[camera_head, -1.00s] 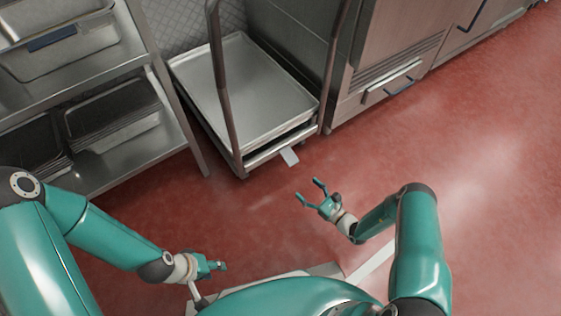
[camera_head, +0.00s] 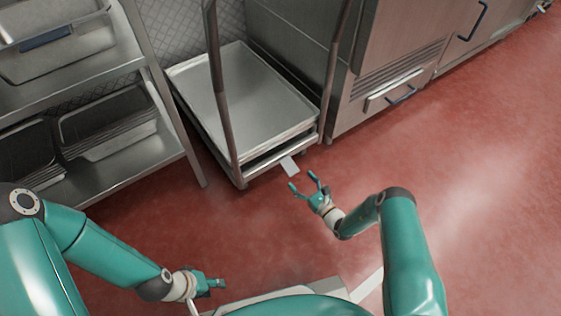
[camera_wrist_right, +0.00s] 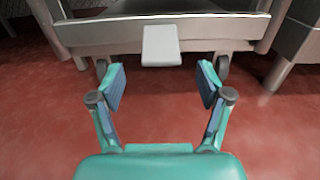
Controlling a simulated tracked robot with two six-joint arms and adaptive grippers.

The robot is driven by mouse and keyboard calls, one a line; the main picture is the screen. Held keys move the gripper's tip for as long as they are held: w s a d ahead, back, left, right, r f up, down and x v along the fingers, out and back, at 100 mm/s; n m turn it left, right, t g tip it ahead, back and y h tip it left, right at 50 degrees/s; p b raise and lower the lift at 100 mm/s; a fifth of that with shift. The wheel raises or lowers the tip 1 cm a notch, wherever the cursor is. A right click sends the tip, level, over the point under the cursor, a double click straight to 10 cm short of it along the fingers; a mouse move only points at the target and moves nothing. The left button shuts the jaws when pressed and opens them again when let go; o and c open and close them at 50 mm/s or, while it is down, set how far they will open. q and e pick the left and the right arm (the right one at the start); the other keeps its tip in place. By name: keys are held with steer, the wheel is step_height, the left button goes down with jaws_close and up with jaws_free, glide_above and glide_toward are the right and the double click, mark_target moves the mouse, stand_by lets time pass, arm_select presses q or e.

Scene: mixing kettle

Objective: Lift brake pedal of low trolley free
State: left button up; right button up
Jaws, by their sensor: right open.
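The low trolley (camera_head: 246,176) stands between the shelf rack and the steel cabinet, with a flat tray on its deck. Its brake pedal (camera_head: 289,166) is a pale flat plate sticking out from the front edge. In the right wrist view the pedal (camera_wrist_right: 161,45) hangs centred, ahead of the fingertips. My right gripper (camera_head: 304,186) is open and empty, a short way in front of the pedal and apart from it. In the right wrist view its fingers (camera_wrist_right: 161,88) are spread to either side of the pedal's line. My left gripper (camera_head: 214,283) is low at the left, away from the trolley; its jaw state is unclear.
A steel shelf rack (camera_head: 112,178) with pans stands at the left. A steel cabinet (camera_head: 390,70) with blue handles stands right of the trolley. The trolley's upright posts (camera_head: 219,95) rise beside the tray. The red floor (camera_head: 470,170) is clear at the right.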

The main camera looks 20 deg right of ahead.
mark_target(293, 171)
steer(key=b+x, duration=0.3)
steer(key=x, duration=0.3)
steer(key=shift+b+x, duration=0.8)
steer(key=shift+x, duration=0.55)
